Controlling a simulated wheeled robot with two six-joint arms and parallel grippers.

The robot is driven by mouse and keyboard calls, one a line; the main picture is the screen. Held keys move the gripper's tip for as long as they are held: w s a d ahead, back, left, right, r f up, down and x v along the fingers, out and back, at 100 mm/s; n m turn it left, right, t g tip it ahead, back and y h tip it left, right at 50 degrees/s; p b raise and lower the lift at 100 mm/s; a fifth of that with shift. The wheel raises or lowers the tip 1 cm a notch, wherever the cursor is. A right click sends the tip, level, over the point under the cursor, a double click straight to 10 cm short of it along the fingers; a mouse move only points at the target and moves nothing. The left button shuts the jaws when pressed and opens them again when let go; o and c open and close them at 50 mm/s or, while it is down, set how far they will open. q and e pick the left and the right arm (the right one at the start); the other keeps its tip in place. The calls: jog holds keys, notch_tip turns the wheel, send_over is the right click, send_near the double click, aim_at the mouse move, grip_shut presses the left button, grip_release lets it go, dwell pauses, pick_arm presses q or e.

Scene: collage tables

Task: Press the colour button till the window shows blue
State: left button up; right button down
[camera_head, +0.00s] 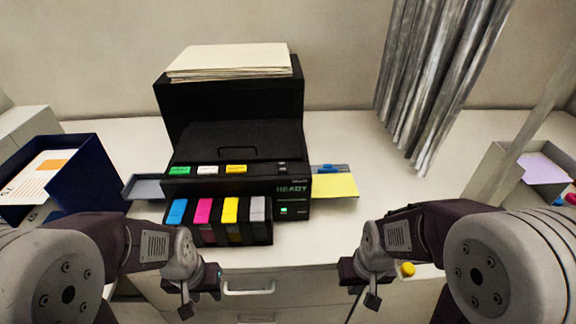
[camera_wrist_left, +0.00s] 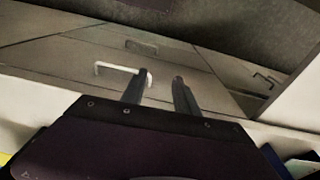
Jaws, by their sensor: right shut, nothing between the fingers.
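A black printer (camera_head: 238,150) stands on the table in the head view. Its front panel carries green, white and yellow labelled keys (camera_head: 208,169) and small buttons (camera_head: 282,167) to their right. I cannot read which one is the colour button. The dark display window (camera_head: 291,189) shows the word READY in dim greenish letters, with no blue visible. A small green light (camera_head: 284,211) glows below it. My left gripper (camera_head: 200,294) is in front of and below the printer, apart from it; its fingers are open and empty in the left wrist view (camera_wrist_left: 161,82). My right gripper (camera_head: 365,290) is shut and empty, front right.
Cyan, magenta, yellow and grey cartridges (camera_head: 230,208) sit at the printer's front. Yellow paper (camera_head: 334,186) sticks out right. A dark blue box (camera_head: 83,169) is left, a grey bin (camera_head: 500,183) right. Grey curtain-like strips (camera_head: 432,85) hang behind. Drawers (camera_head: 290,289) are below.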

pick_arm(q)
jog(key=shift+c, duration=0.3)
grip_shut()
dwell(1.6)
